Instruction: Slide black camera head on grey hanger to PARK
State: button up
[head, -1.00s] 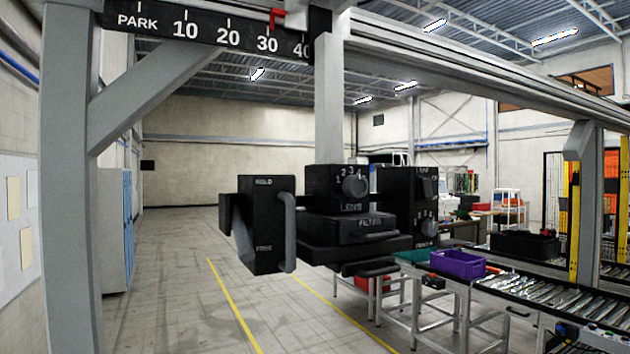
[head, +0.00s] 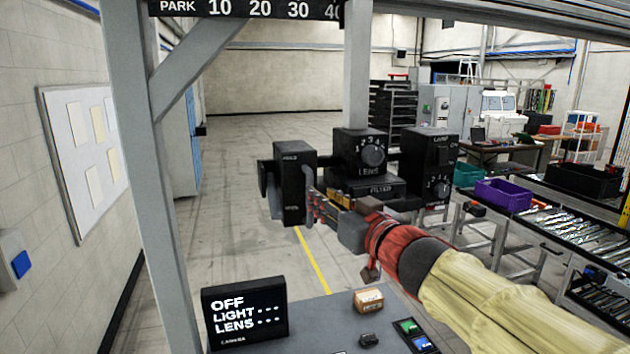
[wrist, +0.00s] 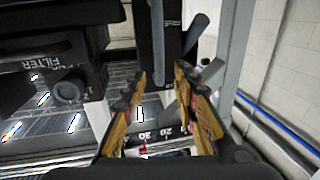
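The black camera head (head: 372,150) hangs on the grey hanger (head: 356,75) below the rail, with LENS and FILTER parts. Its left box (head: 291,180) carries HOLD/FREE lettering and a grey handle. The scale (head: 248,9) reads PARK, 10, 20, 30, 40; the hanger stands right by the 40 end. My gripper (head: 318,203) is at the box's right side, close to the handle. In the wrist view my gripper (wrist: 160,72) has its fingers apart, the black box (wrist: 165,40) beyond them and the grey handle (wrist: 196,35) near the right fingertip. Contact cannot be told.
A grey frame post (head: 150,180) with a diagonal brace stands left, under the PARK end. A small console display (head: 244,312) reads OFF, LIGHT, LENS. Tables with a purple bin (head: 503,195) are at right.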

send_over(310, 221)
jog(key=w, duration=0.1)
jog(key=shift+f, duration=0.1)
jog(key=shift+c, duration=0.6)
grip_shut()
dwell(0.5)
